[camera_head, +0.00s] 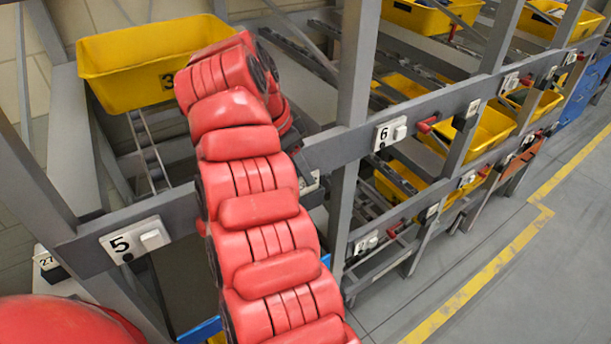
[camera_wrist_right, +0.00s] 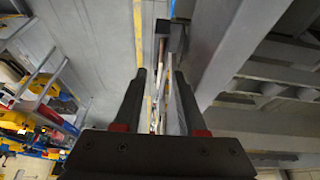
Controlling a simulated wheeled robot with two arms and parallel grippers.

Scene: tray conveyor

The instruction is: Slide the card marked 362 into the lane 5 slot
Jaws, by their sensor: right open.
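The lane 5 label (camera_head: 120,246) is on the grey front beam at the left, with a small white block (camera_head: 154,238) beside the number. No card marked 362 can be made out. My right arm crosses the head view and hides part of the beam; its gripper is hidden there. In the right wrist view my right gripper (camera_wrist_right: 160,76) is open, its two dark fingers apart, with no card visible between them. My left gripper is out of view; only a red rounded part shows at the lower left.
A yellow tray (camera_head: 130,58) with a partly hidden number sits above lane 5. The lane 6 label (camera_head: 384,136) is to the right on the same beam (camera_head: 335,150). More yellow trays (camera_head: 490,135) fill the rack beyond. The grey floor at the right is clear.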

